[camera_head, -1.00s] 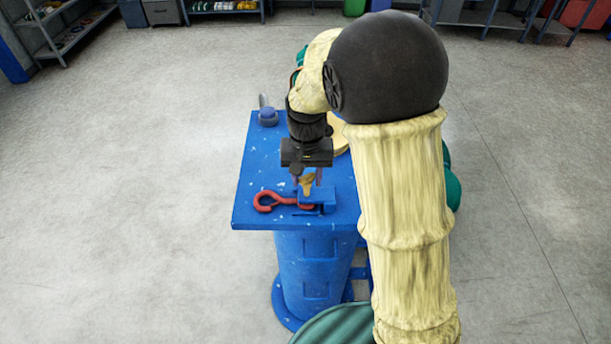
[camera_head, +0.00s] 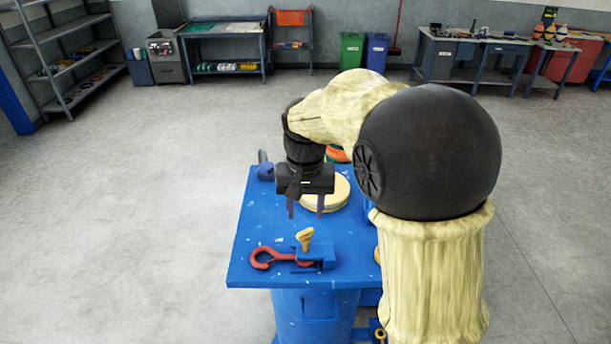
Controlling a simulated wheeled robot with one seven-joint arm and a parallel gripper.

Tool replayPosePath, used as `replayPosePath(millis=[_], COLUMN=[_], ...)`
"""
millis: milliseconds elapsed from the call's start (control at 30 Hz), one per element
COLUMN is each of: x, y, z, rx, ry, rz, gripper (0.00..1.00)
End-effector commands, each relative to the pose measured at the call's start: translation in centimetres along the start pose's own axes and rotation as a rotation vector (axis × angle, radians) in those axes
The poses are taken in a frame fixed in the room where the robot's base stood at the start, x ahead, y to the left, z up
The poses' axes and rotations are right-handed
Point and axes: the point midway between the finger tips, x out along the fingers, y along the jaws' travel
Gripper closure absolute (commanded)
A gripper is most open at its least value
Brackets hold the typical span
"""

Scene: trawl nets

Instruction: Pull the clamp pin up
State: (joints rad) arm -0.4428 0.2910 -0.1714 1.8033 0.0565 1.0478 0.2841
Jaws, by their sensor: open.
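The clamp pin (camera_head: 304,238) is yellow, with a flared handle. It stands up out of the small blue clamp (camera_head: 318,257) near the front edge of the blue bench (camera_head: 250,225). The pin's lower part is hidden in the clamp.
A round pale-yellow disc (camera_head: 338,194) lies on the bench behind my gripper. A blue and grey item (camera_head: 265,169) stands at the back left corner. Bare bench top lies left of my gripper. Shelves and workbenches line the far wall, with open floor between.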

Motion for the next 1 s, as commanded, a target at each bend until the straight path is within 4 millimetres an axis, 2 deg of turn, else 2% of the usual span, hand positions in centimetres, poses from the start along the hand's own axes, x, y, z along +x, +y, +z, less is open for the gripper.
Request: replayPosePath(millis=[300,500,700,1000], x=[-6.3,-9.3,-10.2,-9.9], y=[0.0,0.0,0.1,0.2], z=[-0.1,-0.1,0.1,0.0], rx=[0.0,0.0,0.0,0.0], ry=[0.007,0.006,0.003,0.004], rz=[-0.002,-0.001,0.0,-0.001], gripper=[0.56,0.56,0.56,0.56])
